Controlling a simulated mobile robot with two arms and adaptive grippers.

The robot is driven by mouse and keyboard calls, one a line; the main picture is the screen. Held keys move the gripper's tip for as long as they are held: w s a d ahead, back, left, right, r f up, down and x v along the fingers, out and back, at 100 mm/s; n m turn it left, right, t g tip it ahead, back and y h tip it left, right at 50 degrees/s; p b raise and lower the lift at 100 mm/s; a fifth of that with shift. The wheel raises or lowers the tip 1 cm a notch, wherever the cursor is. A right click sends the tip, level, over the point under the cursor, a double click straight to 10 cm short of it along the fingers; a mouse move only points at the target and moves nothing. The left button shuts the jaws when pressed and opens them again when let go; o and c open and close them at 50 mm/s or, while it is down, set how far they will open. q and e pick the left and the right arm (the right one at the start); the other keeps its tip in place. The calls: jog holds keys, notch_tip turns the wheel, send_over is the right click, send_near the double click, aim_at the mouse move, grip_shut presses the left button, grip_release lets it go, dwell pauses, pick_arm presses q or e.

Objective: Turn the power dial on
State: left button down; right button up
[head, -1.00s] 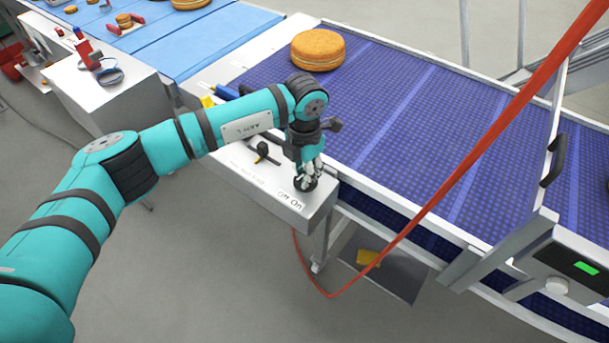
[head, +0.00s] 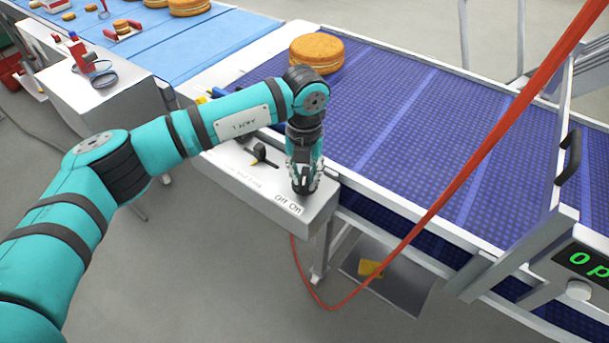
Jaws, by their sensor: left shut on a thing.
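The power dial (head: 303,191) is a dark round knob on top of the white control box (head: 262,196), near the printed "Off On" label (head: 288,204). My left gripper (head: 304,184) points down at the dial and is shut on it. The fingers hide most of the dial, so its pointer cannot be read. A black lever (head: 260,153) sits on the same box to the left of the gripper. My right gripper is not in view.
The blue conveyor belt (head: 420,130) with a round filled cake (head: 316,52) lies behind the box. A red cable (head: 450,185) crosses the right side. A display panel (head: 585,262) at the right edge shows green letters, partly cut off.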

aim_at(305, 176)
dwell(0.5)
pick_arm(q)
jog(key=c, duration=1.2)
grip_release()
jog(key=shift+c, duration=0.2)
notch_tip(305, 176, up, 12)
